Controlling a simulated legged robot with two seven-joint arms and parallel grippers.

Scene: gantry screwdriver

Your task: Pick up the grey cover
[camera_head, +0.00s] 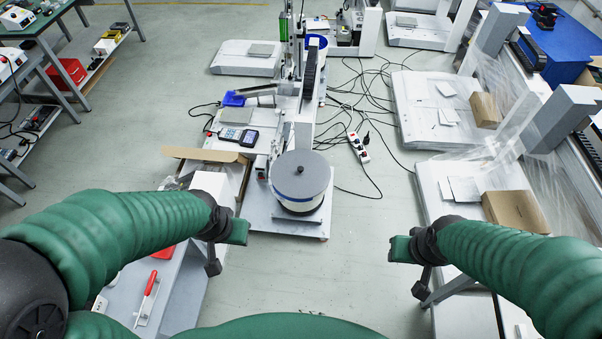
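A round grey cover (300,175) lies flat on top of a white cylindrical container (299,205), which stands at the near end of the gantry machine in the middle of the view. A small knob or hole shows at the cover's centre. My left gripper (228,247) is at lower left of the container, apart from it. My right gripper (411,266) is at lower right, farther from the cover. Nothing shows held in either gripper. At this angle I cannot tell how far their fingers are apart.
The gantry machine (309,75) rises behind the container. An open cardboard box (215,156) is to its left. A white bench with a red-handled tool (147,296) is at lower left. A power strip (359,147) and cables lie on the floor. Floor between my grippers is clear.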

